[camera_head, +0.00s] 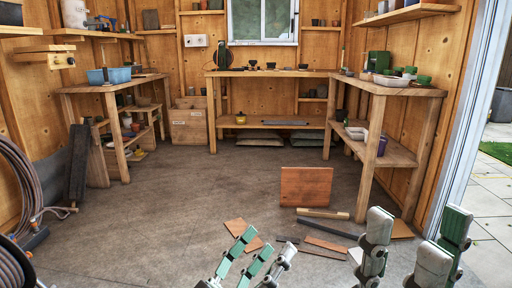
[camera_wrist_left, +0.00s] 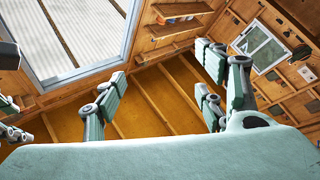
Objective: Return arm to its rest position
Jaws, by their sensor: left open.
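My left gripper (camera_head: 260,256) shows at the bottom middle of the head view, with green and pale fingers pointing up. In the left wrist view, the left gripper (camera_wrist_left: 160,82) has its fingers spread apart with nothing between them. My right gripper (camera_head: 408,242) is at the bottom right of the head view. Its grey and green fingers stand apart, and I see nothing held between them. Both wrists are cut off by the lower edge.
A brown board (camera_head: 306,187) stands on the floor beyond the grippers, with a wooden bar (camera_head: 323,213) and loose flat pieces nearby. Workbenches line the left (camera_head: 82,89), back and right (camera_head: 405,90) walls. A coiled hose (camera_head: 15,180) is at far left. The middle floor is clear.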

